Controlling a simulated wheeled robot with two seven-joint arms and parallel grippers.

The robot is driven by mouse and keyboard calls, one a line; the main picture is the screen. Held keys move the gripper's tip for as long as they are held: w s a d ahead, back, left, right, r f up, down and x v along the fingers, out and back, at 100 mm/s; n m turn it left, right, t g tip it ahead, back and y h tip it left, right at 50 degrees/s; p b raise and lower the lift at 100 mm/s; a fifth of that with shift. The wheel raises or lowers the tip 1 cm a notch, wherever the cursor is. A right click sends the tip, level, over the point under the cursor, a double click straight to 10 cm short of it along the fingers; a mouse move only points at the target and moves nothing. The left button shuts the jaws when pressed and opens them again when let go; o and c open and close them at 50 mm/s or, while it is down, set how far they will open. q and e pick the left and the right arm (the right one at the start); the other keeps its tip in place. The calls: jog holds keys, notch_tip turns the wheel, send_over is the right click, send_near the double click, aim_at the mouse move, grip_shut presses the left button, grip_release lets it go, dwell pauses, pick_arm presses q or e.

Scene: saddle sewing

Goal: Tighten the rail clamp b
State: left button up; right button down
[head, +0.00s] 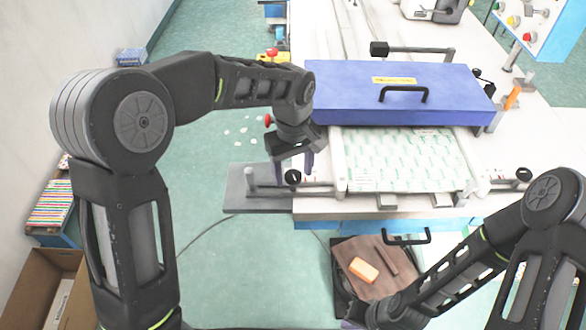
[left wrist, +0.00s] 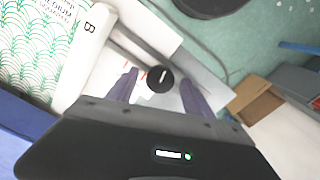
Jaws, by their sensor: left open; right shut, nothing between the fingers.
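Rail clamp b has a round black knob with a white line (left wrist: 160,79), at the left front corner of the table in the head view (head: 293,177). The rail beside it carries a letter B (left wrist: 89,28). My left gripper (head: 293,168) points down over the knob. In the left wrist view its two purple fingers (left wrist: 158,84) are open on either side of the knob, with gaps showing. Short red marks lie beside the knob. My right gripper (head: 356,322) is low at the bottom edge, mostly cut off and away from the clamp.
A blue lidded press with a black handle (head: 400,92) stands over the patterned green-white sheet (head: 405,160). Another black knob (head: 524,174) sits at the right front. A brown board (head: 350,250) with an orange block (head: 363,270) lies below the table front.

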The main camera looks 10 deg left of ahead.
pick_arm(q)
jog(key=shift+c, duration=0.6)
grip_shut()
